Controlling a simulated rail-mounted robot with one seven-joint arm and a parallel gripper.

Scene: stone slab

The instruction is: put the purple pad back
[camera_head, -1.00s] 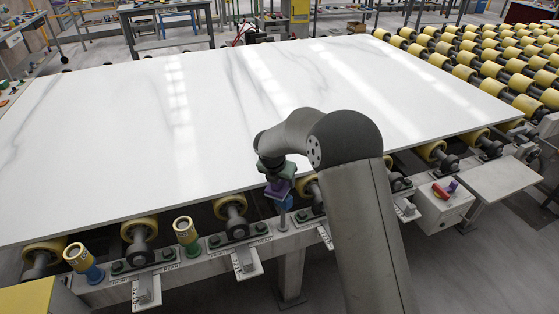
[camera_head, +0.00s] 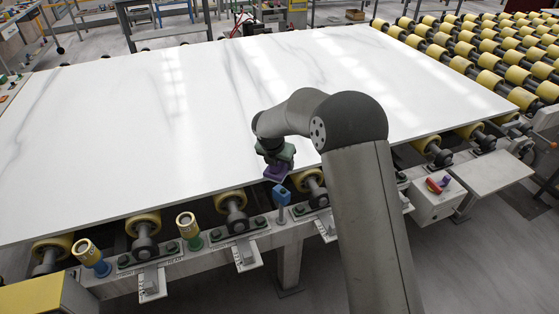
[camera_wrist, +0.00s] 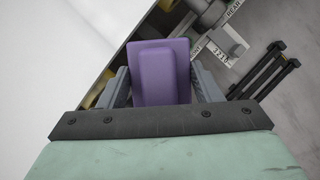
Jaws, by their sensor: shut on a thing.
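The purple pad (camera_wrist: 161,72) is between the two fingers of my gripper (camera_wrist: 161,88) in the wrist view, its flat, raised-centre face showing. In the head view, the pad (camera_head: 276,173) hangs just below my gripper (camera_head: 275,158), slightly tilted, near the front edge of the white slab. My gripper is shut on it. A post with a blue head (camera_head: 282,196) stands on the rail just below the pad, with a small gap seen between them. My arm hides part of the rail to the right.
The white stone slab (camera_head: 150,120) lies on yellow rollers. A grey box (camera_head: 438,203) carries a red and a purple part. The slab's top is clear.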

